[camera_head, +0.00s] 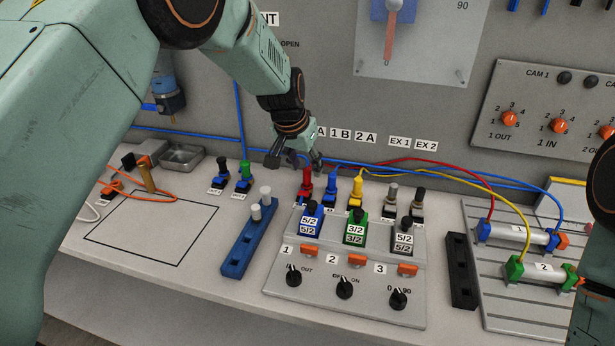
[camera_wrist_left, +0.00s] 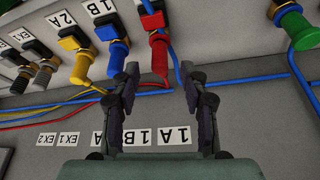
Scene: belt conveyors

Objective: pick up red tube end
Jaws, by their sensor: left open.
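The red tube end (camera_head: 306,180) stands in a black fitting in the row of fittings at the back of the bench. It also shows at the top of the left wrist view (camera_wrist_left: 159,54). My left gripper (camera_head: 295,163) is open and empty, pointing down just above and behind the red tube end. In the left wrist view, its two fingers (camera_wrist_left: 160,78) are spread, with the lower tip of the red tube end in line with the gap between them. I cannot tell whether they touch it.
Blue (camera_head: 331,186) and yellow (camera_head: 356,191) tube ends stand close to the right. A green tube end (camera_head: 244,172) stands to the left. Blue tubing runs along the wall behind. A valve panel (camera_head: 320,285) lies in front.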

